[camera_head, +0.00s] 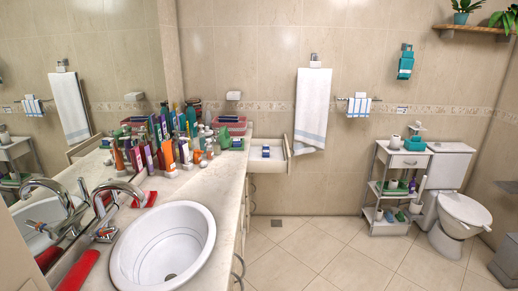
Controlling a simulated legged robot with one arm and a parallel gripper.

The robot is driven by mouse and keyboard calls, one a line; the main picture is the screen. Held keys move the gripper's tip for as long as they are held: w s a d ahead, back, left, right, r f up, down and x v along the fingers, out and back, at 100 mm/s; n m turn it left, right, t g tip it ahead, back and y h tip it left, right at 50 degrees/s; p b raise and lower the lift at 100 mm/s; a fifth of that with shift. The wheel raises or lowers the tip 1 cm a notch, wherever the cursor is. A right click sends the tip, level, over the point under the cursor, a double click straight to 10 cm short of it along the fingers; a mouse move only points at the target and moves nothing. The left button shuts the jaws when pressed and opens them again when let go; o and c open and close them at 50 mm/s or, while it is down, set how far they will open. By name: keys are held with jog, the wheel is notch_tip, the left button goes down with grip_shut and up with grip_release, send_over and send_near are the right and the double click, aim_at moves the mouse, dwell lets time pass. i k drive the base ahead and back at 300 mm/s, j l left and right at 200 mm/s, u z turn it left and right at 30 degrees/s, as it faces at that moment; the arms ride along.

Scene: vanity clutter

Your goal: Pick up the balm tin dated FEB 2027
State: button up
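I cannot make out a balm tin or the date FEB 2027 on anything; the small items are too tiny to read. Crowded bottles and tubes (165,150) stand at the far end of the vanity counter (225,185), hiding what lies behind them. Small low items (204,162) sit at the front of this cluster, too small to identify. An open drawer (287,147) past the counter's far end holds a small blue and white item (266,151). My gripper is not in view.
A white sink (195,225) and chrome faucet (108,205) fill the near counter, with a red object (78,270) beside them. A mirror is on the left. A shelf cart (401,160) and toilet (460,213) stand right. The tiled floor (310,245) between is clear.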

aim_at(236, 142)
jog(key=i+l+u, duration=0.1)
jog(key=i+u, duration=0.15)
jog(key=i, duration=0.3)
jog(key=i+l+u, duration=0.25)
jog(key=i, duration=0.35)
jog(key=i+l, duration=0.25)
jog(key=i, duration=0.25)
jog(key=i+l, duration=0.2)
jog(key=i, duration=0.3)
jog(key=i+l+u, duration=0.1)
jog(key=i, duration=0.4)
jog(key=i+l, duration=0.65)
jog(key=i, duration=0.3)
jog(key=u, duration=0.05)
